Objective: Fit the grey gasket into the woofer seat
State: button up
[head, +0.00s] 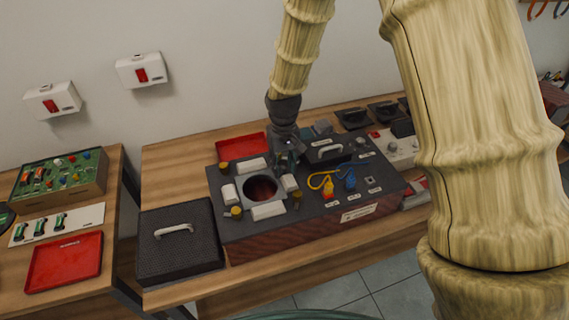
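The dark hi-fi box (235,220) lies on its back on the wooden table, with a round woofer opening (262,189) at the left of its top face. A pale grey rim shows around this opening; I cannot tell whether it is the gasket or part of the seat. No separate grey gasket can be made out. My gripper (288,158) points down just behind and right of the opening, over the box. Its fingers are dark and small here, so their state and anything between them cannot be told.
Blue and yellow cables (350,180) lie to the right on the box. A black grille panel with a handle (180,240) lies left. A red tray (240,147) stands behind. Another table at far left holds a circuit board (60,176) and red tray (64,262).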

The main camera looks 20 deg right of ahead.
jog(key=shift+r, duration=0.1)
notch_tip(320, 180, up, 12)
dwell(0.7)
dwell(0.3)
notch_tip(320, 180, up, 8)
jog(key=p, duration=0.6)
jog(key=shift+p, duration=0.4)
jog(key=shift+d, duration=0.1)
